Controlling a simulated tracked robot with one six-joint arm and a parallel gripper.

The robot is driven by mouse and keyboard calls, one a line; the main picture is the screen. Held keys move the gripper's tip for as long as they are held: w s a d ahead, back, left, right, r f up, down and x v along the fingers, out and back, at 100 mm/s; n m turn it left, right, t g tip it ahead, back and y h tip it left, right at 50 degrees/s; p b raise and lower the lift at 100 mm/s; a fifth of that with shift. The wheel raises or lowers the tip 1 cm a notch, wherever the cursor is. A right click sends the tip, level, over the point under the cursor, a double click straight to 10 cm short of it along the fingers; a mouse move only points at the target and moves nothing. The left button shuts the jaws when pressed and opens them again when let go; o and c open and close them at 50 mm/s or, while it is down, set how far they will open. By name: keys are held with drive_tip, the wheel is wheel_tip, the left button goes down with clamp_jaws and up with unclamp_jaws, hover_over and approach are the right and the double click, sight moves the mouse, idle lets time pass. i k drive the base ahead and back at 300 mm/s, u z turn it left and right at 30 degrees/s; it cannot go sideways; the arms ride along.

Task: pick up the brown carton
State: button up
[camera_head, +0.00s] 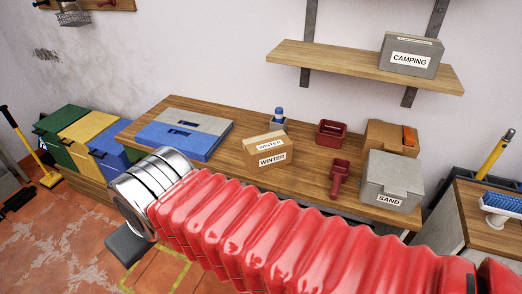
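A brown carton (268,150) labelled WINTER on its front and top stands closed on the wooden workbench (225,167). A second brown box (381,135) stands open at the back right of the bench, with something orange in it. My red ribbed arm with silver rings crosses the lower picture in front of the bench, from lower right to left. It hides part of the bench's front. No gripper fingers show, so how they stand to the carton cannot be seen.
On the bench are a blue-and-grey case (187,138), a small blue-capped bottle (279,116), a red bin (331,133), a red scoop (340,175) and a grey SAND box (393,181). A shelf (345,64) above holds a grey CAMPING box (411,58).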

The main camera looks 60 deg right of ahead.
sight(265, 152)
drive_tip(key=i, duration=0.9)
